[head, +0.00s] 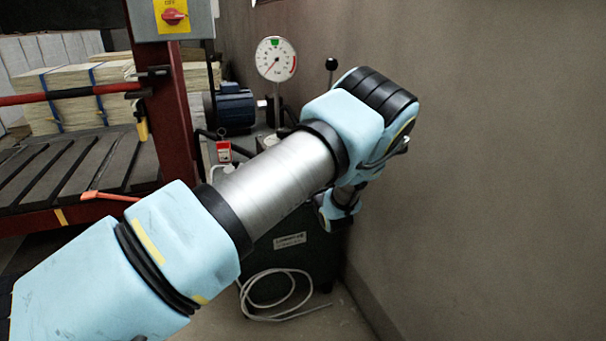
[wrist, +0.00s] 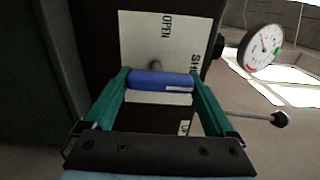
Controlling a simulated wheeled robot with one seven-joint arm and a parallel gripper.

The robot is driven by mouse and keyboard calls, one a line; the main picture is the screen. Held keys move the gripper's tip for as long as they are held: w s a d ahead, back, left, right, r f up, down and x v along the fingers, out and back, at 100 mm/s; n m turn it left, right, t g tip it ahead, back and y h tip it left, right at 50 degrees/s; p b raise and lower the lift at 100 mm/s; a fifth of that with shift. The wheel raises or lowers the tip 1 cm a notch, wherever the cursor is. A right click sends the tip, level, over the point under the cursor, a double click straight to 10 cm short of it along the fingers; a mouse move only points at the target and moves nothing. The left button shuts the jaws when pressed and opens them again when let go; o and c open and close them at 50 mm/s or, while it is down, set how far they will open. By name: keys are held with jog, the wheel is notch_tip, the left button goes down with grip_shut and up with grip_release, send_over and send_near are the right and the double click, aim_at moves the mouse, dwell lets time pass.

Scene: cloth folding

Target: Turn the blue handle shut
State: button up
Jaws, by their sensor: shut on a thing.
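The blue handle (wrist: 160,82) shows in the wrist view, lying crosswise between the tips of my gripper (wrist: 161,84). The two green fingers are closed on its ends, one at each side. Behind it is a pale plate (wrist: 140,40) with the printed word OPEN and part of another word that begins with SH. A short grey stem joins the handle toward the plate. In the head view my arm hides the handle and the gripper's fingertips.
A round gauge (head: 276,59) stands on the dark machine; it also shows in the wrist view (wrist: 260,47). A lever with a black knob (wrist: 279,119) sticks out at the right. A wall (head: 490,150) is close on the right. A white hose (head: 275,312) lies on the floor.

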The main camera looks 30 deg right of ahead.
jog(key=o, duration=1.1)
jog(key=shift+c, duration=0.2)
jog(key=s+a, duration=0.1)
jog(key=s, duration=0.9)
jog(key=shift+s+a, duration=0.15)
jog(key=shift+s, duration=0.25)
